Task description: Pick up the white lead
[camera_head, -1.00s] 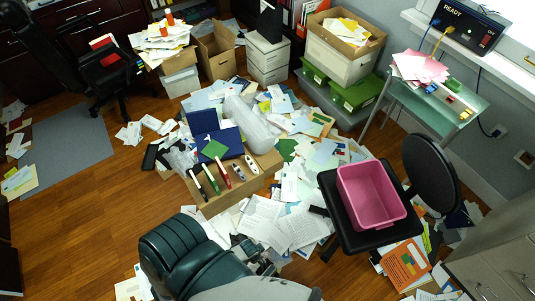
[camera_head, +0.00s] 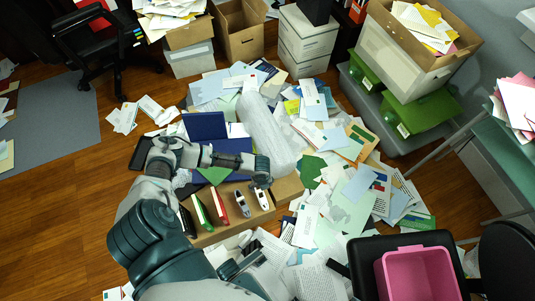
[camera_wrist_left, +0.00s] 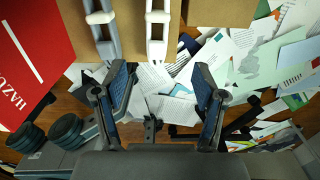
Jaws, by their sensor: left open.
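The white lead (camera_head: 263,198) lies on the cardboard box, at the right end of a row. In the left wrist view the white lead (camera_wrist_left: 157,30) stands at the top centre, ahead of the space between my fingers. A greyer lead (camera_head: 241,204) lies to its left and shows in the wrist view too (camera_wrist_left: 101,28). My left gripper (camera_wrist_left: 163,88) is open and empty, with nothing between its fingertips. My right gripper is not in view.
Red (camera_head: 219,205) and green (camera_head: 201,212) binders stand left of the leads. Bubble wrap (camera_head: 264,130) lies behind the box (camera_head: 289,189). Papers cover the floor around it. A pink bin (camera_head: 420,278) sits on a dark chair at the lower right.

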